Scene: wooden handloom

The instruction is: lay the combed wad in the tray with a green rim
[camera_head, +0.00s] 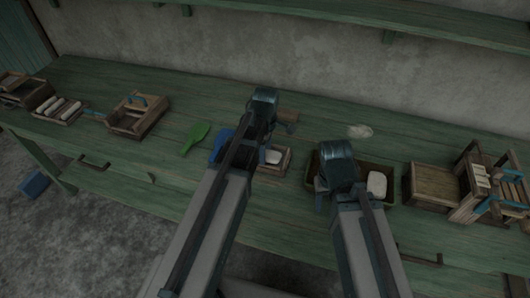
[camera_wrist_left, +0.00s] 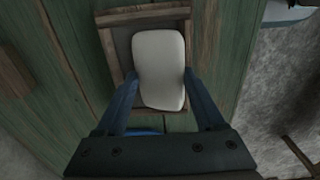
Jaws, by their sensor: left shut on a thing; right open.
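A white, rounded wad (camera_wrist_left: 159,62) sits between the two blue fingers of my left gripper (camera_wrist_left: 162,85). The gripper is shut on it. Below and around the wad is a small wooden tray (camera_wrist_left: 109,55); I cannot tell whether the wad touches its bottom. In the head view the wad (camera_head: 273,157) shows beside my left arm, over this tray (camera_head: 286,163). My right gripper (camera_head: 332,190) is open, above a wider, dark tray (camera_head: 391,198) that holds another white piece (camera_head: 377,184). My right arm hides part of that tray, and its rim colour is too dark to tell.
A green paddle (camera_head: 195,138) and a blue object (camera_head: 221,146) lie left of my left arm. A white fluffy tuft (camera_head: 360,131) lies behind the dark tray. An empty wooden box (camera_head: 434,184) and a rack (camera_head: 485,187) stand at right. Open bench lies behind the paddle.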

